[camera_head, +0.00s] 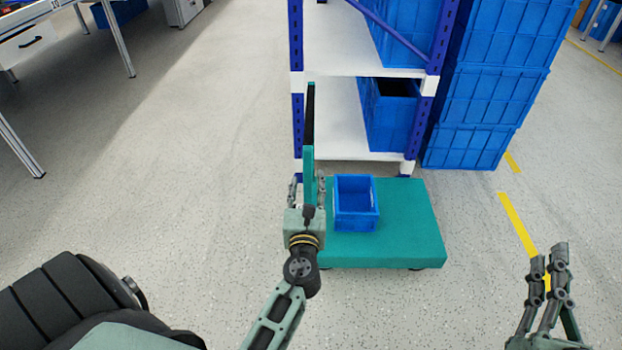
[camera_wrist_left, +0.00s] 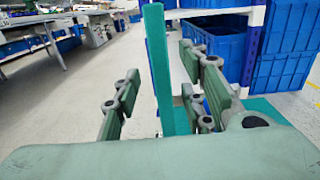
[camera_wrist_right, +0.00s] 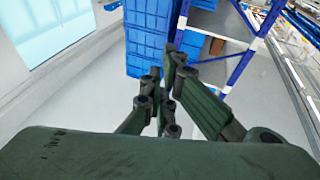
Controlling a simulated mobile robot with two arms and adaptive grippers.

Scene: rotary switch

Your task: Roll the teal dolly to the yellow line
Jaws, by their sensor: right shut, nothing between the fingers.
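The teal dolly (camera_head: 410,230) stands on the floor in front of the shelf rack, with a blue crate (camera_head: 356,222) on its deck. Its upright teal handle (camera_head: 308,160) rises at the deck's left side and also shows in the left wrist view (camera_wrist_left: 158,70). My left gripper (camera_head: 306,186) is open, with one finger on each side of the handle and gaps visible in the left wrist view. My right gripper (camera_head: 558,255) is shut and empty, to the right of the dolly. The yellow line (camera_head: 518,225) runs along the floor right of the dolly, partly hidden by my right gripper.
A shelf rack (camera_head: 375,158) with blue bins stands directly behind the dolly. Stacked blue crates (camera_head: 472,145) stand beside it at the back right. Tables (camera_head: 107,35) are at the left. The floor between the dolly and the yellow line is clear.

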